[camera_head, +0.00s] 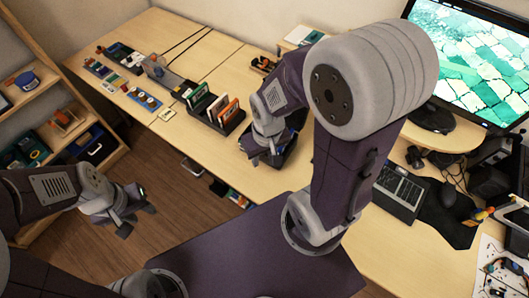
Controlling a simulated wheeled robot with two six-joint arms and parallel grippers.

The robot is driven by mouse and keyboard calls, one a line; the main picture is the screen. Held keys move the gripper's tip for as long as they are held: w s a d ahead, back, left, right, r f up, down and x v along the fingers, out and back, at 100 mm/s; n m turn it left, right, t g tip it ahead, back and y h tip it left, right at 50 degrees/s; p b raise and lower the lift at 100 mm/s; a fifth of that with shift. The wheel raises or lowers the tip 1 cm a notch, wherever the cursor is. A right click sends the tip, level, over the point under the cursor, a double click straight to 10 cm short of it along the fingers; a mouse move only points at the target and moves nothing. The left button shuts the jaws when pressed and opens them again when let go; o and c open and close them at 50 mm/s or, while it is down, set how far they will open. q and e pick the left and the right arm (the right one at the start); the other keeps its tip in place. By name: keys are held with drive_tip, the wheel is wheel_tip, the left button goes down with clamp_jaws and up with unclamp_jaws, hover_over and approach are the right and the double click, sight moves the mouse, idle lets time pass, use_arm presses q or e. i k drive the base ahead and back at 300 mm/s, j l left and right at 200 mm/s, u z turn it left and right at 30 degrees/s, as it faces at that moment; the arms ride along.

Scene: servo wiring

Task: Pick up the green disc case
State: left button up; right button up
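A green disc case (198,92) stands in a dark rack (233,125) on the wooden table, beside a white case and an orange-red case. My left gripper (138,219) is open and empty above the wooden floor, well left of and below the table edge.
Small electronic parts (145,99) lie at the table's left. Shelves (50,85) line the left wall.

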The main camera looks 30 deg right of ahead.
sight(202, 93)
drive_tip(key=i+j, duration=0.55)
drive_tip(key=i, duration=0.15)
drive_tip(key=i+j, duration=0.55)
drive_tip(key=i, duration=0.2)
